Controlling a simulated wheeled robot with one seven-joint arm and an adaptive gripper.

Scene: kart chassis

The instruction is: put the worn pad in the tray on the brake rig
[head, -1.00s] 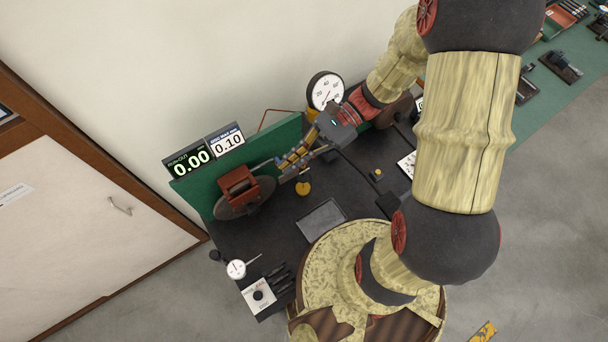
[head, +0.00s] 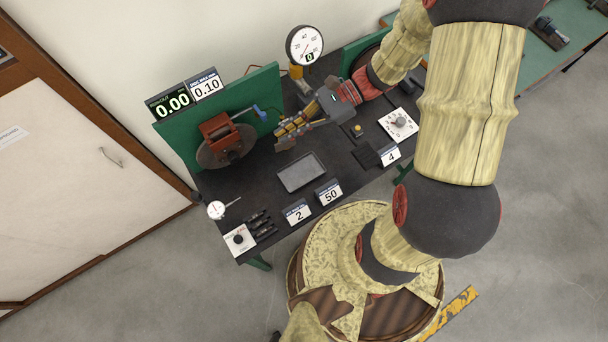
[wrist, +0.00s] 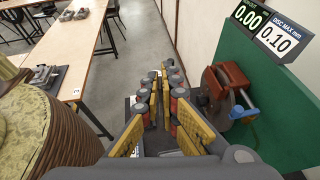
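The red brake caliper (head: 220,133) sits over a grey disc (head: 212,155) in front of a green panel. A blue-ended lever (head: 258,112) sticks out on its right; both caliper (wrist: 228,80) and blue end (wrist: 241,112) show in the wrist view. I cannot make out a worn pad; any pad inside the caliper is hidden. The shallow grey tray (head: 302,172) lies on the dark bench and looks empty. My gripper (head: 281,138) is above the bench, right of the caliper and apart from it. In the wrist view its fingers (wrist: 160,85) have a narrow gap with nothing between them.
Displays (head: 187,95) stand above the panel. A round gauge (head: 304,45) stands behind my gripper. A dial indicator (head: 216,209), dark tools (head: 262,225) and a knob box (head: 239,240) are at the front left. Number cards (head: 328,192) line the front edge.

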